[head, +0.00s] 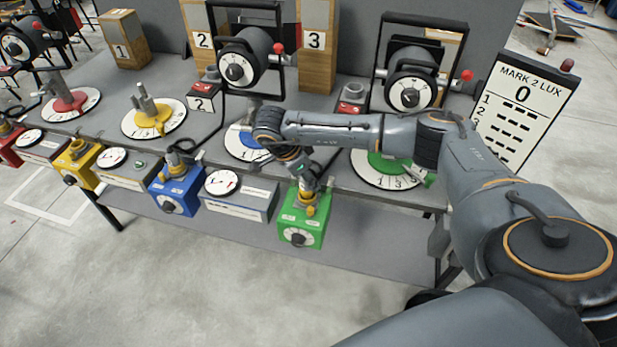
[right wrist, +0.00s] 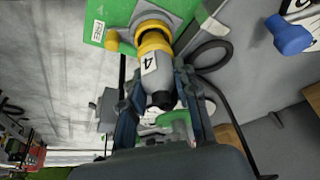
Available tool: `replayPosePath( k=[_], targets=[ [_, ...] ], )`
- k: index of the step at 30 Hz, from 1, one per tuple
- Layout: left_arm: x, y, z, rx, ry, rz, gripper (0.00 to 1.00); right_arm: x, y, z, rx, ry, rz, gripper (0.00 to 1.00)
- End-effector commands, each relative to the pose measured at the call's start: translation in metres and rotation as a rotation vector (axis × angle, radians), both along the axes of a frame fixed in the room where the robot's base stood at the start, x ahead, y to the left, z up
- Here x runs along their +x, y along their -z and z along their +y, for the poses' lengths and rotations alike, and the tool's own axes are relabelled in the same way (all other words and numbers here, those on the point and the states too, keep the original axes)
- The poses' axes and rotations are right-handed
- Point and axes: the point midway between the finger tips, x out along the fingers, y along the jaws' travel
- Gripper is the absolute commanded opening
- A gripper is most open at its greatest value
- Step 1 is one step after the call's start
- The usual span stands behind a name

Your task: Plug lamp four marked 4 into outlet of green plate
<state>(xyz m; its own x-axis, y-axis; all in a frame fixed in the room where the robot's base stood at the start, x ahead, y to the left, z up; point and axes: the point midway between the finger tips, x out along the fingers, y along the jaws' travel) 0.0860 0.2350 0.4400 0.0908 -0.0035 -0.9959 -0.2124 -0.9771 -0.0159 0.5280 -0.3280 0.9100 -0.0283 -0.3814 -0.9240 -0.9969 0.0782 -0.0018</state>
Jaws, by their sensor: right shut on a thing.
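My left gripper is out of view.
Blue (head: 177,192) and yellow (head: 78,168) boxes with plugs line the table's front edge to the left. A green lever dial (head: 370,178) lies partly behind my arm. A black cable (right wrist: 212,55) loops beside the plug. A score board (head: 522,105) stands at right.

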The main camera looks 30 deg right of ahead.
Motion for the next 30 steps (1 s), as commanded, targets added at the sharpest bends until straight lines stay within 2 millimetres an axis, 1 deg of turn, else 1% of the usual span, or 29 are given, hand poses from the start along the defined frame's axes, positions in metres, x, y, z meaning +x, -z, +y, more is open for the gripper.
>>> replayPosePath(
  k=[29, 30],
  targets=[
    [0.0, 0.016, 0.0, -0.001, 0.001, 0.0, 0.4, 0.0, 0.018, 0.0, 0.0, 0.0, -0.001, 0.0],
    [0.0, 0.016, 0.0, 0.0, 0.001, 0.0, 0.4, 0.0, 0.018, 0.0, 0.0, 0.0, -0.001, 0.32]
  ],
)
